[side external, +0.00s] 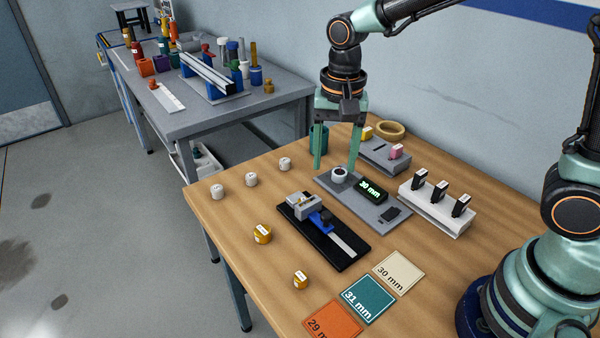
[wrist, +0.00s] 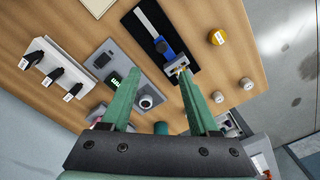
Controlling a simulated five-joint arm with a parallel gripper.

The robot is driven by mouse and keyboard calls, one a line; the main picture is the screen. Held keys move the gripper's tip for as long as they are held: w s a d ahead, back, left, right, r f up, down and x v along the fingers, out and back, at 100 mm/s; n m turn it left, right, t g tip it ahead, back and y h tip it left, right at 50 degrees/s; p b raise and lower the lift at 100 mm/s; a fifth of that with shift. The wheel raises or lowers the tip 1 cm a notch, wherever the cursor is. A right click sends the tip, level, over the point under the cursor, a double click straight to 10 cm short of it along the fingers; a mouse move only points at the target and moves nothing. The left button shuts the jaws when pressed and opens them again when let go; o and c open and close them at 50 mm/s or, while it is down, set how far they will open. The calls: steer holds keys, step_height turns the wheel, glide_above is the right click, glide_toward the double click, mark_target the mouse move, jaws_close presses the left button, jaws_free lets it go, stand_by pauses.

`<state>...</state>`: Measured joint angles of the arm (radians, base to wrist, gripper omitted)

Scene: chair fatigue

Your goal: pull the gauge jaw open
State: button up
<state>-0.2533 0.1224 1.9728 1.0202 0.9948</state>
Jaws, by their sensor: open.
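The gauge is a black base (side external: 356,257) with a pale scale strip, a blue slider (side external: 322,220) and a grey jaw block (side external: 300,202). It lies flat on the wooden table. In the wrist view the blue slider (wrist: 167,48) and grey block (wrist: 179,65) show near the right fingertip. My gripper (side external: 335,168) is open and empty, pointing down behind the gauge, around or above a white-grey round piece (side external: 339,172) on a grey plate; I cannot tell its exact height. A small yellow spot shows at the grey block; the jaw gap is unclear.
A black display (side external: 371,190) reads 30 mm on the grey plate. A white rack (side external: 437,205) with black pieces stands right. White pieces (side external: 251,179) and yellow pieces (side external: 263,234) are left and front. Cards (side external: 398,271) lie at the front edge. A cluttered grey bench (side external: 200,120) stands behind.

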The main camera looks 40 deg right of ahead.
mark_target(327, 214)
steer(key=f, duration=1.3)
steer(key=shift+w+a, duration=0.15)
steer(key=shift+a, duration=0.15)
jaws_close()
steer(key=shift+r, duration=0.1)
stand_by(0.9)
